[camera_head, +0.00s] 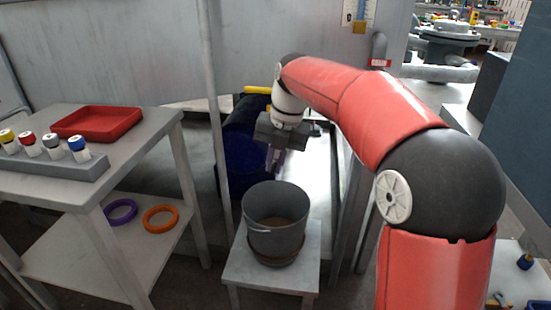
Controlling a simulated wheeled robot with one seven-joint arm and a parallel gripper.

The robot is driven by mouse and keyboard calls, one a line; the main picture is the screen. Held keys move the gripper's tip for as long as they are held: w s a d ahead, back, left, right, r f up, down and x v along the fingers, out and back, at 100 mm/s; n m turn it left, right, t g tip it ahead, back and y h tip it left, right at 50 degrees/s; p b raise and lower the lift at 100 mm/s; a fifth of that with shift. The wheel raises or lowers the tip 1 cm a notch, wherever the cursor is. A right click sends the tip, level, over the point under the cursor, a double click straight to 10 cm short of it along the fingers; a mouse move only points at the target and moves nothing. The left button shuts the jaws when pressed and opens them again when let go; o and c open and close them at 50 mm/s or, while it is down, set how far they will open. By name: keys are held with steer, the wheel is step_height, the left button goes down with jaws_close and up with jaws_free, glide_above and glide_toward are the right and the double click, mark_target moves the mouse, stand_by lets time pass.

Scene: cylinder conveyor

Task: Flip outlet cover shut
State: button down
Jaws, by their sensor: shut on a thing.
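My gripper (276,156) reaches down beyond the grey bucket, at the right side of a dark blue rounded body (234,148). Its fingers are shut on a thin purplish piece (271,157). The piece is small and partly hidden, so I cannot tell whether it is the outlet cover. A yellow bar (257,90) lies across the top of the blue body. My gripper and arm hide part of the area behind. I cannot make out the outlet clearly.
A grey bucket (273,240) stands on a small grey stand (237,268) in front of and below my gripper. A grey table (155,135) at left bears a red tray (98,122) and capped vials (53,146). A grey post (214,120) stands left of the blue body.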

steer(key=shift+w+d, duration=0.1)
stand_by(0.4)
steer(key=c, duration=1.5)
jaws_free()
steer(key=r, duration=0.2)
steer(key=d+r, duration=0.1)
steer(key=r, duration=0.2)
steer(key=r+p, duration=0.1)
steer(key=r, duration=0.1)
steer(key=shift+d+r, duration=0.3)
steer(key=shift+r, duration=0.05)
